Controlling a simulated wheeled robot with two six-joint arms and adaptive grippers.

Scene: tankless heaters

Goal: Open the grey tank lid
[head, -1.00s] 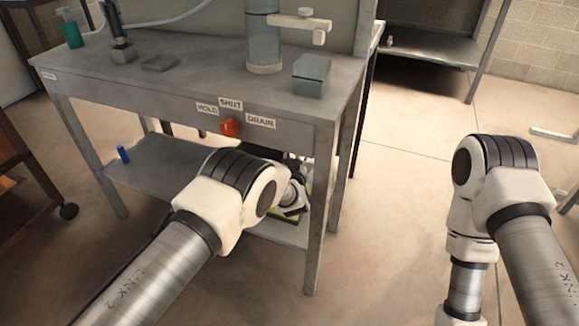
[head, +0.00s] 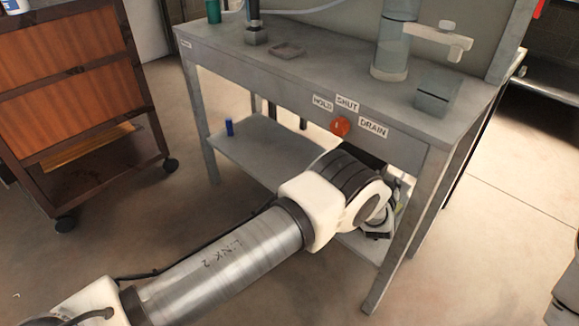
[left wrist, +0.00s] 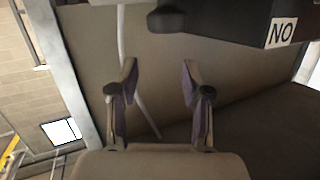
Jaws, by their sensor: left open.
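A small grey box with a flat top (head: 435,92) stands on the bench's right end; no lid marked as the tank's can be made out for certain. A clear cylinder (head: 389,48) with a white side arm stands beside it. My left gripper (head: 378,222) is low at the bench's right side, under the top, mostly hidden by my own arm in the head view. In the left wrist view its two purple-padded fingers (left wrist: 159,72) are spread with nothing between them. A dark box (left wrist: 235,22) with a "NO" label is above and right of them.
The grey bench (head: 300,75) has a red knob (head: 340,126) on its front, among labels HOLD, SHUT and DRAIN. A blue cylinder (head: 229,128) stands on its lower shelf. A wooden cart (head: 75,80) is at the left. The floor in front is clear.

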